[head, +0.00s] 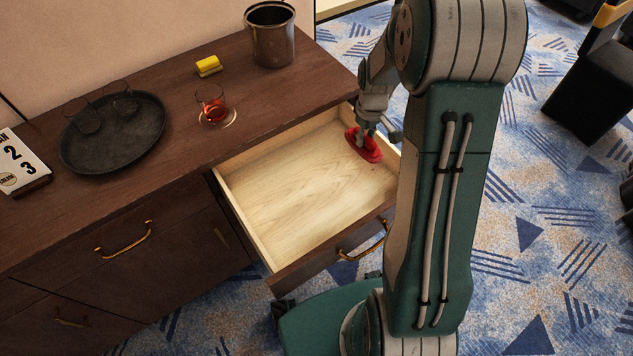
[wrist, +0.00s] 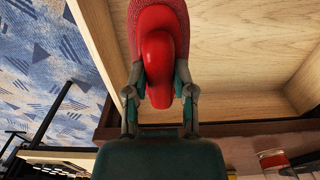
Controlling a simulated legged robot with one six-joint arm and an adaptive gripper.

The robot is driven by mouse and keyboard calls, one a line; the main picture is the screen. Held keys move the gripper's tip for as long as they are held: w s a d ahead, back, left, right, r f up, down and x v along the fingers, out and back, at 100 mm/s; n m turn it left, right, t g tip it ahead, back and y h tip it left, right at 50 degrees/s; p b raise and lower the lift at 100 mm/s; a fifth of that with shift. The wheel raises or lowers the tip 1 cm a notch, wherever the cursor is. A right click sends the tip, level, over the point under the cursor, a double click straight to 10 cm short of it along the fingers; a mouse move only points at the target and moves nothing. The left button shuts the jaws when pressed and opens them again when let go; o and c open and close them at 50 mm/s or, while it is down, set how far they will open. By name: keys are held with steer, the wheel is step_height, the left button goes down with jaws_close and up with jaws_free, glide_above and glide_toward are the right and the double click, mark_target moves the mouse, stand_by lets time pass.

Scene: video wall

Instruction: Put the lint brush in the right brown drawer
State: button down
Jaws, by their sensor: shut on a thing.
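The red lint brush (head: 364,146) is over the right part of the open brown drawer (head: 292,264) in the head view. My gripper (head: 368,130) is shut on the brush. In the wrist view the brush (wrist: 158,50) lies between the two fingers of my gripper (wrist: 160,95), with its handle toward the palm. The pale wooden inside of the drawer (wrist: 240,70) shows behind and to the right of it. The drawer is pulled out and looks empty inside. Whether the brush touches the drawer floor I cannot tell.
On the cabinet top (head: 150,185) stand a dark bucket (head: 270,38), a yellow sponge (head: 208,66), a glass of red drink (head: 211,104), a black tray (head: 110,150) with two glasses and a calendar block (head: 20,165). A closed drawer (head: 125,245) is to the left.

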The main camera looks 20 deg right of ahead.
steer(key=a+f, duration=0.2)
steer(key=a, duration=0.2)
steer(key=a+f, duration=0.3)
steer(key=a, duration=0.1)
steer(key=a+f, duration=0.3)
steer(key=a, duration=0.1)
steer(key=shift+s, duration=0.25)
steer(key=shift+a+f, duration=0.45)
steer(key=shift+a, duration=0.1)
steer(key=f, duration=0.3)
steer(key=shift+a+f, duration=0.2)
steer(key=shift+a, duration=0.2)
steer(key=shift+d, duration=0.2)
